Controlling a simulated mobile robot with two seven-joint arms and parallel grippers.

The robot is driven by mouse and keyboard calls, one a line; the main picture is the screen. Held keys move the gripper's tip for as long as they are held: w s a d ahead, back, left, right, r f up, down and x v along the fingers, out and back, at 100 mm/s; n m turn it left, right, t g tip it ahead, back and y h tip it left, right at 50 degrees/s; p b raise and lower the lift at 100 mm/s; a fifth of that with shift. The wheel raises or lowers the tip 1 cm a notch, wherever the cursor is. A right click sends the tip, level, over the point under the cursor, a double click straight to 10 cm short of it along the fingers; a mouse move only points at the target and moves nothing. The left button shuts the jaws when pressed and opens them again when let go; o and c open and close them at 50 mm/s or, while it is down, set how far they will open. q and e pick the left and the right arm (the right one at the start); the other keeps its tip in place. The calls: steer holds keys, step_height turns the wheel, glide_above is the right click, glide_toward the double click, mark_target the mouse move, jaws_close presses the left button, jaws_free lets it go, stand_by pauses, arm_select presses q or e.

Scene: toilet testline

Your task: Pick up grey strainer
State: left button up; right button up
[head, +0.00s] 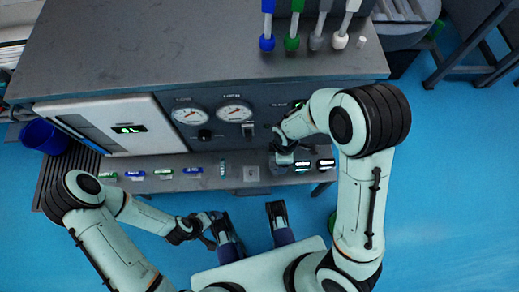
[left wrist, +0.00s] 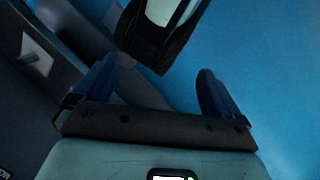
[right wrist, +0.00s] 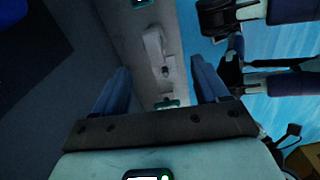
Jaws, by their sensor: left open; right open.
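No thing shows clearly as a strainer, so I cannot tell for sure which is the grey one. A grey-ended stick (head: 316,41) is at the bench top's back edge, between a green-ended one (head: 291,43) and a white-ended one (head: 340,40). My right gripper (right wrist: 160,88) is open and empty above the low ledge, in front of the gauge panel; its fingers are mostly hidden in the head view. A pale block with a dark spot (right wrist: 155,50) shows between its fingers.
The grey bench top (head: 170,50) is mostly bare. Below it are two gauges (head: 235,113) and a white panel (head: 105,125). The narrow ledge (head: 275,180) carries several small coloured labels. A blue bucket (head: 43,137) stands left; blue floor is free at right.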

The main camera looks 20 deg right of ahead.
steer(key=shift+w+a+n, duration=0.1)
steer(key=shift+w+n, duration=0.2)
steer(key=shift+w, duration=0.25)
steer(key=shift+w+f+b, duration=0.1)
steer(key=shift+f+b, duration=0.2)
steer(key=f, duration=0.2)
steer(key=f+b, duration=0.1)
steer(key=f, duration=0.1)
steer(key=f+b, duration=0.1)
steer(key=f, duration=0.1)
steer(key=shift+s, duration=0.25)
steer(key=shift+f+b, duration=0.3)
steer(key=shift+f, duration=0.45)
step_height(320, 180, down, 4)
steer(key=shift+w+r+b, duration=0.1)
steer(key=shift+r+b, duration=0.15)
steer(key=shift+b, duration=0.65)
steer(key=shift+f, duration=0.65)
arm_select(q)
steer(key=w+a+f+t+y, duration=0.1)
steer(key=w+a+f, duration=0.3)
steer(key=f, duration=0.3)
steer(key=shift+w+n+t, duration=0.3)
steer(key=shift+w+n, duration=0.1)
steer(key=shift+w, duration=0.05)
arm_select(e)
steer(key=c, duration=1.2)
